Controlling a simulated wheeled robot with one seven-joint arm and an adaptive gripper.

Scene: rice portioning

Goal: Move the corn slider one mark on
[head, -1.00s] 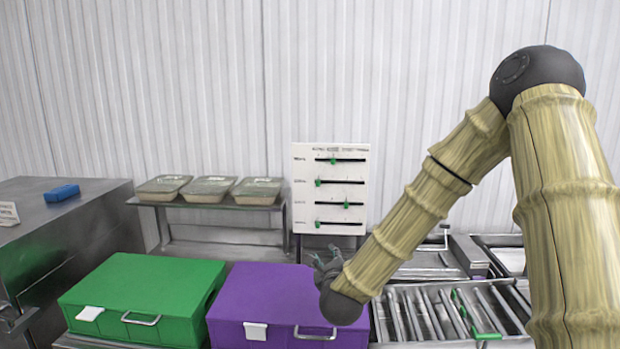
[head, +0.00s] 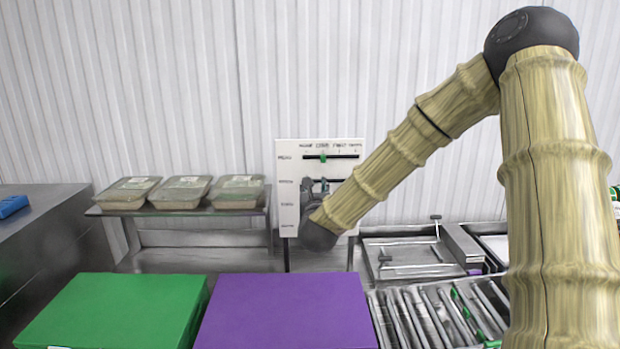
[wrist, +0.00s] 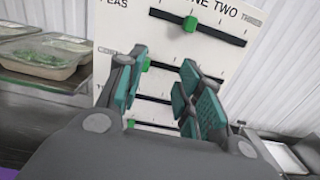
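A white slider board (head: 290,165) stands upright by the wall, with several horizontal black slots and green knobs; it also fills the wrist view (wrist: 112,25). The top row reads PEAS in the wrist view, and its knob (wrist: 190,24) is clear of my fingers. The row below has a blurred label, so I cannot confirm it is corn; its knob (wrist: 146,62) shows between my fingers, nearer the left one. My gripper (wrist: 163,60) is open in front of the board, hiding the lower rows in the head view (head: 317,184).
Lidded food trays (head: 180,192) stand on a metal shelf left of the board. A green box (head: 110,310) and a purple box (head: 285,310) lie in front. A rack of metal utensils (head: 440,315) is at the right.

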